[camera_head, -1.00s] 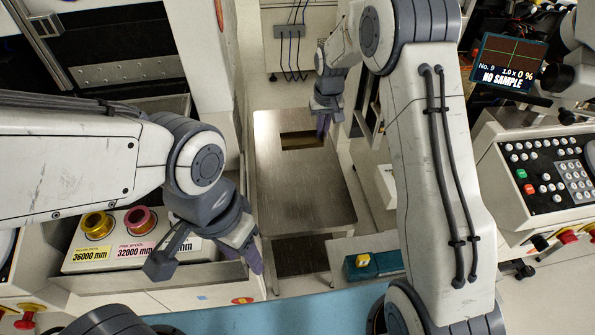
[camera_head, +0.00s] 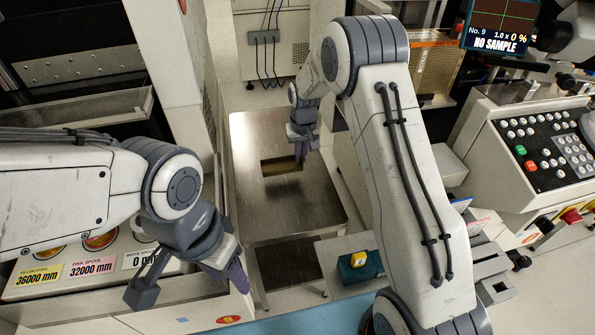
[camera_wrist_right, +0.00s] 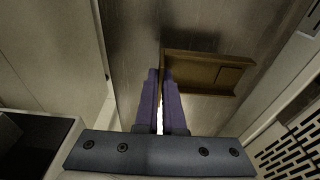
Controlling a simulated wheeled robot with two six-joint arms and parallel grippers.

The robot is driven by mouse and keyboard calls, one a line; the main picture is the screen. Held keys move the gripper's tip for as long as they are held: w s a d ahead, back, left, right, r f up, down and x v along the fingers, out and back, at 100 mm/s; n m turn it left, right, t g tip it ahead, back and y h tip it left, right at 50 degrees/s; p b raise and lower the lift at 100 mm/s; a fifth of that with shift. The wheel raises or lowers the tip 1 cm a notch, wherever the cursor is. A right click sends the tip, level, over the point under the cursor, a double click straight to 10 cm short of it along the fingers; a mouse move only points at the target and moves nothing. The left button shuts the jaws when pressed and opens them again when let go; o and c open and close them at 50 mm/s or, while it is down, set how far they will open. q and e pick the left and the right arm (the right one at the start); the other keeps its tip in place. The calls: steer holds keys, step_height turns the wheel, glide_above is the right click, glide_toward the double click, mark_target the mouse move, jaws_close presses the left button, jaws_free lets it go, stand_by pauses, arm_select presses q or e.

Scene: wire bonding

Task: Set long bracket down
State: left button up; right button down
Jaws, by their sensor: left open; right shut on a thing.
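The long bracket (camera_head: 281,167) is a brown, flat-walled piece over the steel table (camera_head: 250,215). In the right wrist view the bracket (camera_wrist_right: 208,75) reaches to the right from my fingertips. My right gripper (camera_head: 301,150) is shut on the bracket's end, with its purple fingers (camera_wrist_right: 163,82) pointing at the table. I cannot tell whether the bracket touches the tabletop or hangs just above it. My left gripper (camera_head: 190,283) is open and empty, in front of the spool panel at the lower left.
The tabletop around the bracket is bare. A teal box with a yellow piece (camera_head: 360,268) stands right of the table's front. The spool panel (camera_head: 80,272) is at left. A control console (camera_head: 535,150) and a "NO SAMPLE" screen (camera_head: 497,30) are at right.

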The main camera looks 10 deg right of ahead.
mark_target(301, 166)
steer(key=shift+f, duration=2.35)
steer(key=shift+f+b, duration=0.15)
steer(key=shift+b, duration=0.15)
steer(key=c, duration=1)
jaws_free()
